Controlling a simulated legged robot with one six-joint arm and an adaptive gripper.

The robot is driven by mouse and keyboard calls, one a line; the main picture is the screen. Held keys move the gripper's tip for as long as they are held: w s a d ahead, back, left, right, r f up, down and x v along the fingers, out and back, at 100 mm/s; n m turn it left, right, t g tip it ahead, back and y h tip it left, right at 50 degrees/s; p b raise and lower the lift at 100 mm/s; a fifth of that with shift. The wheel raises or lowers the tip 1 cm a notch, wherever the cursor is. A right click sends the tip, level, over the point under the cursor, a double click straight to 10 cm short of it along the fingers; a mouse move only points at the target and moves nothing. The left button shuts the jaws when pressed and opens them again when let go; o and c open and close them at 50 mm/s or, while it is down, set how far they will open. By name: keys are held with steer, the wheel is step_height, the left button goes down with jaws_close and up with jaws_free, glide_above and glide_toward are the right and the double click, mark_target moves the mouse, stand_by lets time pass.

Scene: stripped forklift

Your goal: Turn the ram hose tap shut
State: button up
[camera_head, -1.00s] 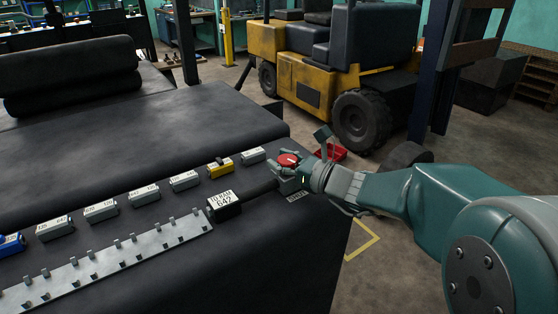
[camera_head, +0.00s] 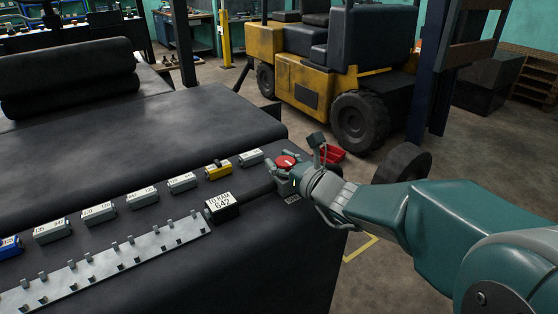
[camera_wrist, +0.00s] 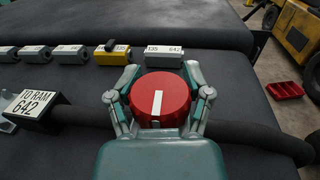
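The ram hose tap has a round red knob (camera_wrist: 160,100) with a white bar, which points up and down in the wrist view. The tap's body is hidden under the knob.
A row of labelled grey blocks, one yellow (camera_head: 218,170) and one blue (camera_head: 10,247), lies behind the hose. A studded metal strip (camera_head: 110,262) runs in front. A red tray (camera_head: 331,154) and the yellow forklift (camera_head: 305,80) stand on the floor beyond.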

steer(key=shift+o, duration=0.6)
steer(key=v, duration=1.1)
steer(key=shift+w+d, duration=0.1)
steer(key=shift+s+d, duration=0.25)
steer(key=shift+s, duration=0.15)
steer(key=shift+a, duration=0.1)
